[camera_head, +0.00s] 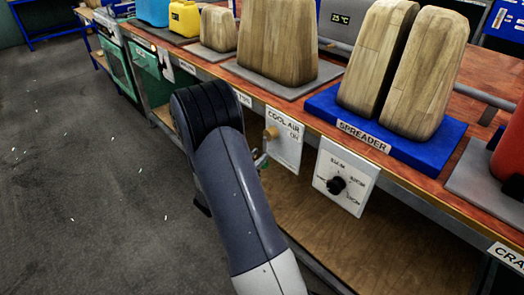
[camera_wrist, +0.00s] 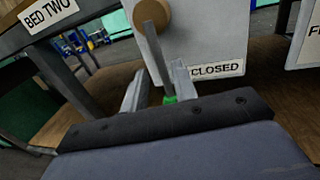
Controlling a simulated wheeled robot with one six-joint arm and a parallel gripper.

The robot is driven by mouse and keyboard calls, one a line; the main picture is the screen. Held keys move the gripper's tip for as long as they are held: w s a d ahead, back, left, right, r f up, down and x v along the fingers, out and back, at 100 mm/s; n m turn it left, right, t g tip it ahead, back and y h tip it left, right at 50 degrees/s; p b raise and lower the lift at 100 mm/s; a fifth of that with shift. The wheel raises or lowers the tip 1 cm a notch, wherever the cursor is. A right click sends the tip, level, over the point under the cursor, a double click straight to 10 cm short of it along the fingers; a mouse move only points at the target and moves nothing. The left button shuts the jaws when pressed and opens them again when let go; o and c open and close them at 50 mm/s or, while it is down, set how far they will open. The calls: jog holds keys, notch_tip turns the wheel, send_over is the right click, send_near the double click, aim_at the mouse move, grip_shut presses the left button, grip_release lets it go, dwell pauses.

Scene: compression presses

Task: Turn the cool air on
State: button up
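The cool air panel (camera_head: 284,150) is a white plate hanging under the bench edge, with a "COOL AIR" label. It carries a round tan knob (camera_head: 271,132), which also shows in the wrist view (camera_wrist: 150,14). A flat grey lever (camera_wrist: 157,45) runs down from the knob, and a "CLOSED" label (camera_wrist: 216,70) sits to its right. My gripper (camera_wrist: 160,80) is open, its two fingers apart on either side of the lever's lower part. I cannot tell whether either finger touches it. A small green patch shows low between the fingers. In the head view my arm hides most of the gripper.
A white dial panel (camera_head: 345,184) with a black knob hangs to the right. Above are a blue spreader base (camera_head: 390,125) with tall wooden blocks, and more wooden blocks (camera_head: 285,45). A wooden lower shelf (camera_head: 350,245) lies below. The grey floor at left is clear.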

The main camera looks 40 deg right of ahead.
aim_at(265, 150)
jog(key=shift+x, duration=1.95)
jog(key=shift+s, duration=0.1)
jog(key=shift+c, duration=0.2)
grip_shut()
